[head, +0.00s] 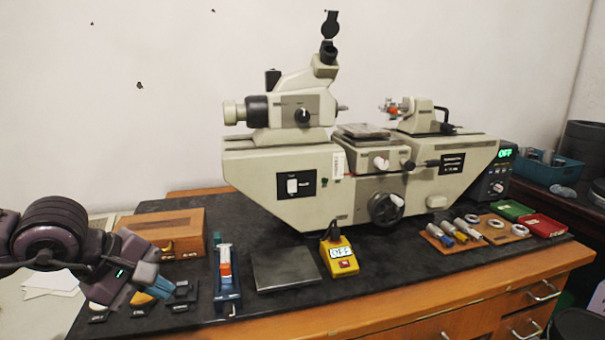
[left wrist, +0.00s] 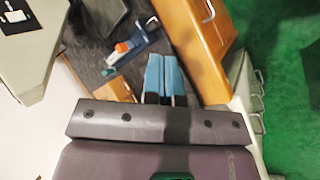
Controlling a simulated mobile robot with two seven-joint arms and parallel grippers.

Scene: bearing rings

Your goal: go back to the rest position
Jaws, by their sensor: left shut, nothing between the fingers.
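My left gripper (head: 147,283) comes in from the left in the head view and hangs over the left end of the dark bench top. Its blue fingers are shut with nothing between them. The left wrist view shows the same closed fingers (left wrist: 165,75) side by side, above the bench near its front edge. My right gripper is in neither view.
A large measuring machine (head: 350,180) stands mid-bench. Near my left gripper are a wooden box (head: 165,228), a blue stand with an orange part (head: 226,280) and a grey plate (head: 285,270). A yellow switch box (head: 339,258) and a wooden board with rings (head: 472,233) lie farther right.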

